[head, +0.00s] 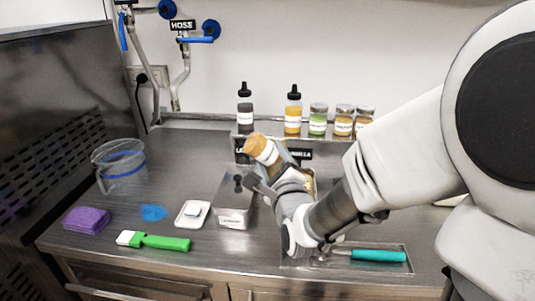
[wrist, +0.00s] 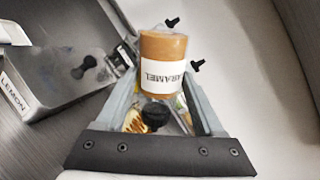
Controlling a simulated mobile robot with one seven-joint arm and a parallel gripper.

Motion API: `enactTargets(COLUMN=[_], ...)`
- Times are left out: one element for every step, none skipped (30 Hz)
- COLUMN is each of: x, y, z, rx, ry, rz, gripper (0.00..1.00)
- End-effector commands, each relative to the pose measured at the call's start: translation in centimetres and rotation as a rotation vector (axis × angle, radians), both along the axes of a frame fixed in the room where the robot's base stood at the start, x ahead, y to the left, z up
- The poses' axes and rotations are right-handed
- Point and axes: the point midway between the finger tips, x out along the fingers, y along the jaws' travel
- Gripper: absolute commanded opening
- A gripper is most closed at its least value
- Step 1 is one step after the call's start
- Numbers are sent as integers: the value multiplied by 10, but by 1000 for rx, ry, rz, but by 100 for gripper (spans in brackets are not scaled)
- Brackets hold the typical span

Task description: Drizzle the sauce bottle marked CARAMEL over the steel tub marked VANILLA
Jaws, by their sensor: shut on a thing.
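The caramel bottle (head: 262,149) has brown sauce, a white label and a black cap. It is tilted, with its base up to the left; in the wrist view the bottle (wrist: 163,55) reads CARAMEL and its cap points down between my fingers. My gripper (head: 272,170) is shut on it, and the fingers (wrist: 160,88) flank it in the wrist view. The vanilla tub is mostly hidden behind my gripper; a sign ending in "NILLA" (head: 300,154) shows behind. Pale yellow stuff with brown streaks (wrist: 136,121) shows below the bottle between my fingers.
The lidded lemon tub (head: 233,208) stands just left of my gripper. Sauce bottles (head: 293,112) and jars (head: 318,121) line the back shelf. A clear bucket (head: 119,168), purple cloth (head: 87,219), green brush (head: 160,242), white scale (head: 192,214) and teal-handled tool (head: 378,256) lie around.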

Motion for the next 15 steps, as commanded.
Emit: enactTargets(x=[0, 0, 0, 0, 0, 0, 0, 0, -1, -2, -3, -5, -6, -7, -8], y=[0, 0, 0, 0, 0, 0, 0, 0, 0, 1, 1, 1, 1, 1, 2], z=[1, 1, 1, 1, 1, 1, 1, 0, 0, 0, 0, -1, -1, -1, -1], rx=[0, 0, 0, 0, 0, 0, 0, -1, -1, -1, -1, -2, -1, -1, -1], ry=[-2, -2, -2, -2, -2, -2, -3, -3, -3, -3, -3, -3, -3, -2, -3], rz=[-1, -1, -1, -1, -1, -1, 0, 0, 0, 0, 0, 0, 0, 1, 0], gripper=[3, 3, 3, 3, 3, 3, 3, 3, 3, 3, 3, 3, 3, 3, 3])
